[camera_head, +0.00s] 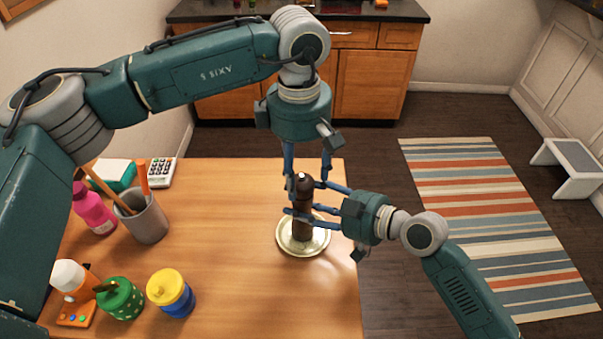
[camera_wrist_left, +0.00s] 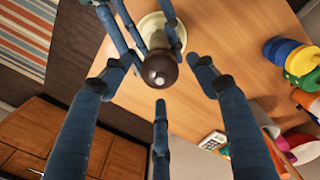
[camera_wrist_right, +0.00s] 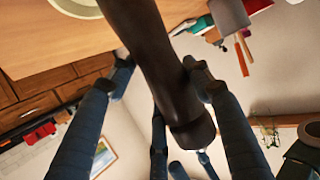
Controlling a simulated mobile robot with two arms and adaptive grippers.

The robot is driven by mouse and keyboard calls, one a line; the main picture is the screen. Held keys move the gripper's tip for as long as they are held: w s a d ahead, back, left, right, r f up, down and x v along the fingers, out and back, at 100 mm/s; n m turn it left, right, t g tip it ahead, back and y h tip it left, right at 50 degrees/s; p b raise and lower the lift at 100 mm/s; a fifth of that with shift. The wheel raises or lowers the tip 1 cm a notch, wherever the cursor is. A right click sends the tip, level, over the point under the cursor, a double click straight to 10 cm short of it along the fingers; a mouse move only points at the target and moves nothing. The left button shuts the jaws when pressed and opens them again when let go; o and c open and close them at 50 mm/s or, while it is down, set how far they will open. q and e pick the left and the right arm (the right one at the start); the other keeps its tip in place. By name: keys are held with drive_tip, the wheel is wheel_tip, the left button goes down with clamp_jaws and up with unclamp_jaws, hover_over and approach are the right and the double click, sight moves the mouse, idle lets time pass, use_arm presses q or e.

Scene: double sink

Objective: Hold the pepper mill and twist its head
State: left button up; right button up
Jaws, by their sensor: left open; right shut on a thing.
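The dark brown pepper mill (camera_head: 302,222) stands upright on or over a pale plate (camera_head: 288,245) near the table's right edge. My right gripper (camera_head: 308,207) comes from the right and is shut around the mill's body. The mill's long body (camera_wrist_right: 150,50) runs between its fingers in the right wrist view. My left gripper (camera_head: 308,176) points down from above, its fingers open around the mill's head. In the left wrist view, the head (camera_wrist_left: 160,70), with a small pale knob on top, lies between the spread fingers of the left gripper (camera_wrist_left: 160,95).
On the table's left stand a grey pencil cup (camera_head: 146,220), a pink bottle (camera_head: 94,212), a calculator (camera_head: 161,172), a green jar (camera_head: 121,299) and a blue-yellow jar (camera_head: 172,293). The table's middle (camera_head: 225,225) is clear. A striped rug (camera_head: 490,215) lies right.

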sight(300, 179)
use_arm(q)
wheel_tip(300, 179, up, 11)
idle(0.3)
drive_tip(key=shift+s+a, duration=0.1)
use_arm(e)
drive_tip(key=o, duration=1.3)
